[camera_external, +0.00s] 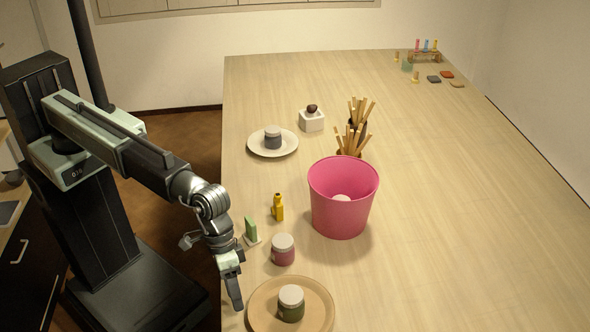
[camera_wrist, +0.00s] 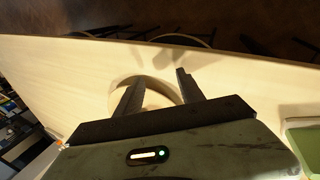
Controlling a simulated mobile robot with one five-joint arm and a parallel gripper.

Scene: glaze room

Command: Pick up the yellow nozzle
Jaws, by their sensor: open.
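The yellow nozzle (camera_external: 277,208) stands upright on the table near its left edge, to the left of the pink bucket. It is not recognisable in the wrist view. My gripper (camera_external: 236,292) hangs at the table's left edge, nearer the camera than the nozzle and apart from it. In the wrist view my gripper (camera_wrist: 159,80) has its two dark fingers spread with nothing held between them. A round tan shape, partly hidden by the fingers, lies beyond them.
A pink bucket (camera_external: 338,215) stands right of the nozzle. A green block (camera_external: 250,230) and a pink jar (camera_external: 283,250) stand between nozzle and gripper. A tan plate (camera_external: 322,313) holds an olive jar (camera_external: 291,306).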

